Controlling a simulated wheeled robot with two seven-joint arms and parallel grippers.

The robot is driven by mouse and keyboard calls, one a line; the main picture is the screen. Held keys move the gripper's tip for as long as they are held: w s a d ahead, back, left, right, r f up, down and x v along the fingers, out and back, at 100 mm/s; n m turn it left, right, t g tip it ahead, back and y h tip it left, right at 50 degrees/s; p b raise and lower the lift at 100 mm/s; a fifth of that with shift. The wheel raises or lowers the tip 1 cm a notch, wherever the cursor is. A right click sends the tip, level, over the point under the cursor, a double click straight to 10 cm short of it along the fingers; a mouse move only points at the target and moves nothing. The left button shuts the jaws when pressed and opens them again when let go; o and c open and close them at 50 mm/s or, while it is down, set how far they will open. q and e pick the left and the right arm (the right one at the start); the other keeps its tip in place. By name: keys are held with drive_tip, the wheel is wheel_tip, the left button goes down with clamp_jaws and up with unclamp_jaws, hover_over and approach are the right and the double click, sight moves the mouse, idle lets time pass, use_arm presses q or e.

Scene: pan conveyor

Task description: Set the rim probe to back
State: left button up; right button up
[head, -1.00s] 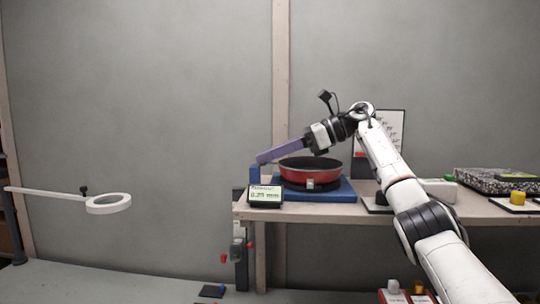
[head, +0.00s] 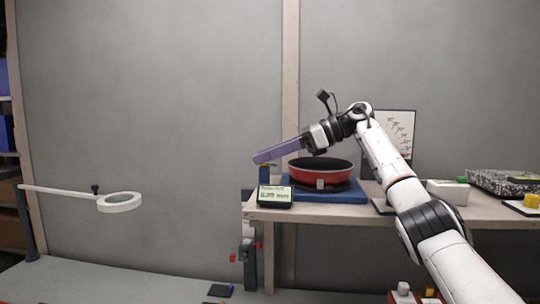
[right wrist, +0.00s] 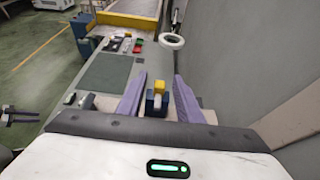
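The rim probe appears to be the blue block with a yellow top (right wrist: 157,100) in the right wrist view. In the head view its blue post (head: 264,174) stands at the left end of the blue base, beside the red pan (head: 320,174). My right gripper (right wrist: 160,92) is open, with its purple fingers on either side of the yellow top and gaps showing. In the head view my right gripper (head: 257,158) reaches left over the post. A purple piece, seemingly my left gripper (right wrist: 20,116), shows at the left edge of the right wrist view.
A small display (head: 275,196) stands in front of the post on the bench (head: 350,213). A white ring lamp (head: 120,202) is at left. A white box (head: 448,191) and a speckled tray (head: 502,181) are at right.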

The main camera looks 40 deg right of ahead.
drive_tip(key=shift+s+d, duration=0.15)
drive_tip(key=v, duration=0.9)
drive_tip(key=shift+s+d+r, duration=0.15)
drive_tip(key=shift+s+r, duration=0.1)
drive_tip(key=shift+r, duration=0.05)
drive_tip(key=shift+s+d, duration=0.1)
drive_tip(key=shift+s, duration=0.05)
